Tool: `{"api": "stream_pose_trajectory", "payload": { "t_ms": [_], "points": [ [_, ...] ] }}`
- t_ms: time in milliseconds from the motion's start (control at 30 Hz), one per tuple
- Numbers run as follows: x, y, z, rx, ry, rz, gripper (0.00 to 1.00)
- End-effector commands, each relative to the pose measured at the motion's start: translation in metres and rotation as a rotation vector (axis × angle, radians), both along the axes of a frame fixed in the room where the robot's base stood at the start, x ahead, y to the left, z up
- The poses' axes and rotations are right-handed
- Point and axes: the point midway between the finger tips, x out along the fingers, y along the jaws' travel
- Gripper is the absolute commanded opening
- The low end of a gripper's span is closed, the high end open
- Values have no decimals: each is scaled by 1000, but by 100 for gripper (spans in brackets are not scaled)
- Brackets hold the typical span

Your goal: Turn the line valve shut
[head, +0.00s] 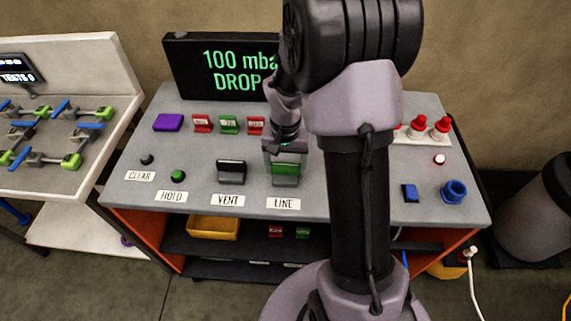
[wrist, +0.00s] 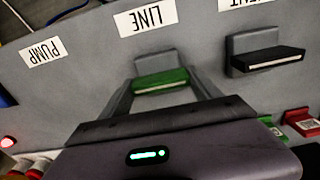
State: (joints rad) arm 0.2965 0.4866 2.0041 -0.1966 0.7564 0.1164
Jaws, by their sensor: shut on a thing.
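The line valve (head: 285,180) stands on the grey bench top behind its LINE label (head: 283,204). It has a grey block and a green handle; in the wrist view the green handle (wrist: 160,79) lies crosswise between my two fingers. My gripper (head: 285,152) is over the valve from behind and is shut on the green handle, one finger at each end of it. In the wrist view my gripper (wrist: 162,88) reaches toward the LINE label, which appears upside down. The fingertips' exact contact is partly hidden.
The vent valve (head: 231,171) with a black handle stands close to the left. HOLD (head: 177,176) and CLEAR (head: 147,159) buttons are further left. Red and green tagged blocks (head: 229,124) stand behind. A display (head: 222,68) reads "100 mba… DROP", partly covered by my arm. A blue ring (head: 454,191) is at right.

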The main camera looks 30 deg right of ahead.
Motion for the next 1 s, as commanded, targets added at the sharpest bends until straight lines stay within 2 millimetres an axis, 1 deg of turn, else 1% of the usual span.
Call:
{"api": "stream_pose_trajectory", "payload": {
  "t_ms": [67,100,167,200,467,567,667,800,900,1000],
  "points": [
    [0,0,1,0,-1,-3,32],
    [0,0,1,0,-1,-3,79],
    [0,0,0,0,-1,-2,90],
    [0,0,0,0,-1,-2,95],
    [0,0,0,0,0,-1,95],
    [0,0,10,0,-1,-1,95],
    [1,0,36,-1,-4,-2,95],
    [1,0,86,-1,-5,-2,95],
    [1,0,119,-1,-4,-1,95],
    [1,0,146,-1,-4,-2,95]
  ]
}}
